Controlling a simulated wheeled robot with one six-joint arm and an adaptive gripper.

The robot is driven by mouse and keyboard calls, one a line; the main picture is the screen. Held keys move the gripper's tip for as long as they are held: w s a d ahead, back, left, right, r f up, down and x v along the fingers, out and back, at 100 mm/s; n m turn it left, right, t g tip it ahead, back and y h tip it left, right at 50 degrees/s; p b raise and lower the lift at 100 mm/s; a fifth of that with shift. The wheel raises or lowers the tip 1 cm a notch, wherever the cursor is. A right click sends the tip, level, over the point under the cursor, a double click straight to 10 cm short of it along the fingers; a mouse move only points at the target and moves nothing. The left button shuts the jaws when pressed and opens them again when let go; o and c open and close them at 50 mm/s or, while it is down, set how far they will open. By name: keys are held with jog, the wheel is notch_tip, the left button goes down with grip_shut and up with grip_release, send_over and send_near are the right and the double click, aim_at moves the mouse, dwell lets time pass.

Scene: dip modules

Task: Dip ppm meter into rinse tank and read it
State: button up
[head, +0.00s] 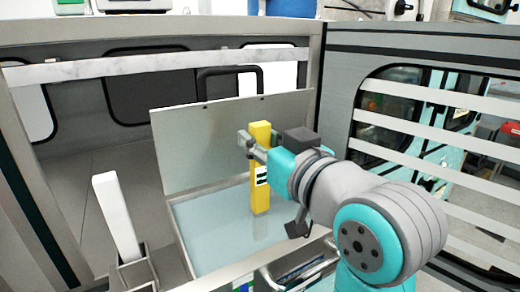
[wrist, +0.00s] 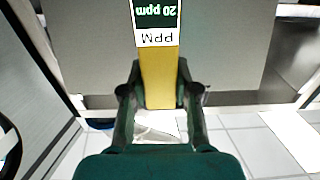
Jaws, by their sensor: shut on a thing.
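The yellow ppm meter (head: 261,198) stands upright in my gripper (head: 251,146) over the rinse tank (head: 160,125). My gripper is shut on its upper part. The tank is open, with a grey panel raised behind pale blue liquid (head: 215,235). The meter's lower end is at the liquid, with a yellowish reflection just below it; I cannot tell how deep it is. In the wrist view my gripper's fingers (wrist: 158,75) press both sides of the meter (wrist: 160,92). Its green display (wrist: 156,13) appears upside down and reads 20 ppm, beside a white PPM label.
A white upright block (head: 117,215) stands in a grey holder at the front left. A slatted window panel (head: 440,120) closes the right side, close to my arm. A grey wall with dark windows (head: 150,85) stands behind the tank.

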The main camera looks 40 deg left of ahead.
jog(key=shift+r, duration=6)
jog(key=shift+s, duration=0.1)
